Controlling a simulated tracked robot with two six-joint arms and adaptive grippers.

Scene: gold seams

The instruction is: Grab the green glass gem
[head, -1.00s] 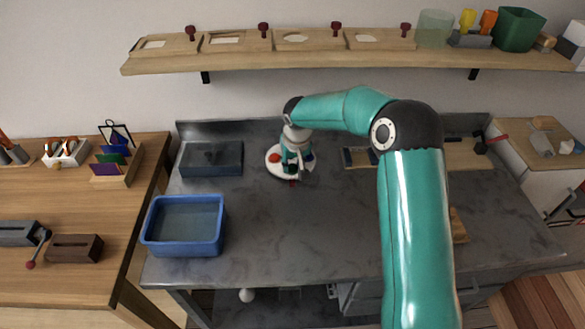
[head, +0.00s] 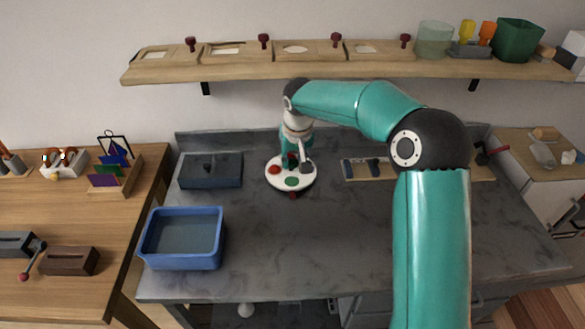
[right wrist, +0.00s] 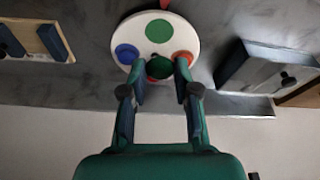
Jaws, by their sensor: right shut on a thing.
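My right gripper (head: 298,166) is over a round white plate (head: 268,179) on the grey worktop. In the right wrist view the gripper (right wrist: 160,70) is shut on the dark green glass gem (right wrist: 159,68), which sits between its fingertips. The plate (right wrist: 190,35) also shows there, with a flat green spot (right wrist: 158,31), a blue spot (right wrist: 127,53) and a red spot (right wrist: 183,58). I cannot tell whether the gem touches the plate. In the head view the fingers hide part of the plate. My left gripper is not in view.
A blue tub (head: 182,262) stands front left and a dark lidded box (head: 211,170) back left. A wooden strip with dark pieces (head: 368,169) lies right of the plate. A shelf (head: 350,66) runs above. The worktop's middle front is clear.

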